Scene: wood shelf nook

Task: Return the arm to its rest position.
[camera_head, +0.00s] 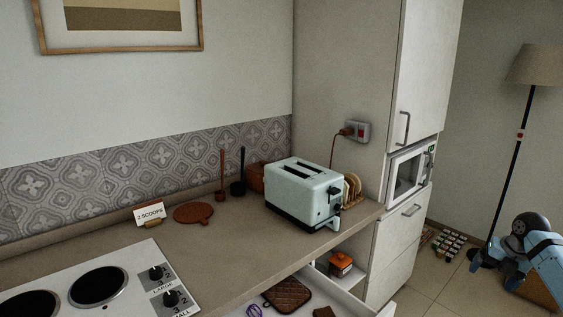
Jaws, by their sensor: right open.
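My right arm shows at the far right edge, blue with a dark round joint, folded beside the kitchen unit. My right gripper (507,266) is at its lower left part, small and partly hidden by the arm's own links. It is open, and I see nothing held in it. It is well apart from the counter, the drawer and the toaster. My left arm and left gripper are out of view.
A pale toaster (304,194) stands on the counter (235,245) by the tall cabinet (345,95). A drawer (345,302) is open below. A floor lamp (525,110) stands close behind my right arm.

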